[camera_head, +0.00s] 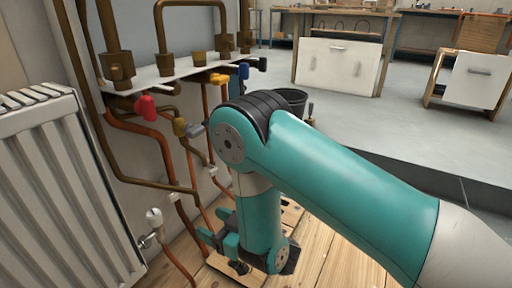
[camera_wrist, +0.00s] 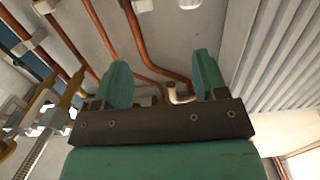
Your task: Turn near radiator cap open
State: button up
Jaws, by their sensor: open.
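The white radiator cap (camera_head: 154,216) sits on a small metal valve beside the right edge of the white radiator (camera_head: 60,165), low in the head view. A copper pipe runs down from the valve. My gripper (camera_head: 204,238) is low, to the right of the cap and apart from it, with its fingers toward the wall pipes. In the wrist view my gripper (camera_wrist: 160,62) has its two green fingers spread with nothing held between them. A pale bent fitting (camera_wrist: 180,95) shows behind the fingers; I cannot tell whether it belongs to the radiator valve.
Copper pipes (camera_head: 180,205) run down the wall beside my gripper. Wooden boards (camera_head: 345,268) cover the floor below.

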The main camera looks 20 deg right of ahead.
jog(key=w+d+r+m+t+h+p, duration=0.1)
jog(key=w+d+r+m+h+p, duration=0.2)
jog(key=w+d+r+m+h, duration=0.35)
jog(key=s+d+r+g+h+p, duration=0.1)
jog(key=r+p, duration=0.1)
jog(key=r, duration=0.3)
jog(key=s+d+r+g+h+p, duration=0.1)
jog(key=s+d+r+g+p, duration=0.1)
jog(key=r, duration=0.4)
jog(key=shift+s+d+m+p, duration=0.25)
jog(key=shift+d+m+p, duration=0.05)
jog(key=shift+m+p, duration=0.2)
jog(key=shift+h, duration=0.25)
